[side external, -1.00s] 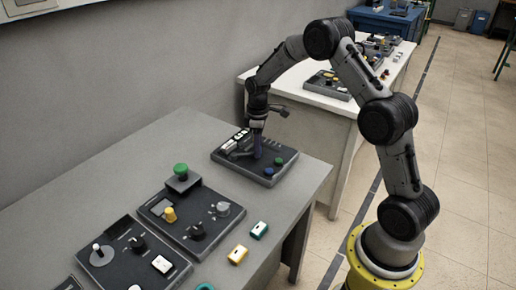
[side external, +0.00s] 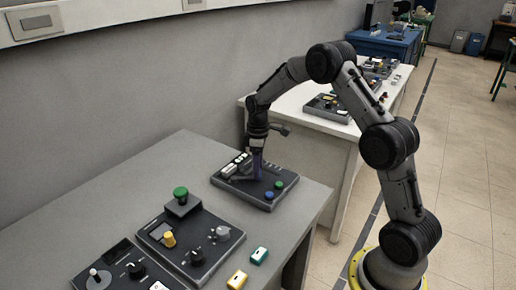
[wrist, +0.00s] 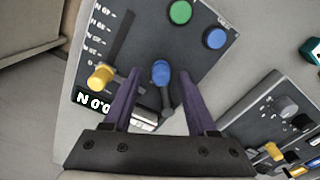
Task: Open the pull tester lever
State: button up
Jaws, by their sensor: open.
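The pull tester (side external: 236,191) is a dark panel on the grey table. In the wrist view its face (wrist: 140,50) shows a scale, a display reading "N 0.0", and a yellow knob beside the scale slot. A lever with a blue knob (wrist: 161,71) stands between the two purple fingers of my gripper (wrist: 160,76). The gripper is open, with a visible gap on each side of the knob. In the side view my gripper (side external: 257,174) is low over the tester and hides part of it, and the lever cannot be made out there.
A green button (wrist: 180,12) and a blue button (wrist: 215,38) sit on the tester beyond the fingers. Another control panel (wrist: 285,110) lies to the right.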

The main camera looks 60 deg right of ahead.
notch_tip(320, 180, up, 12)
dwell(0.4)
dwell(0.4)
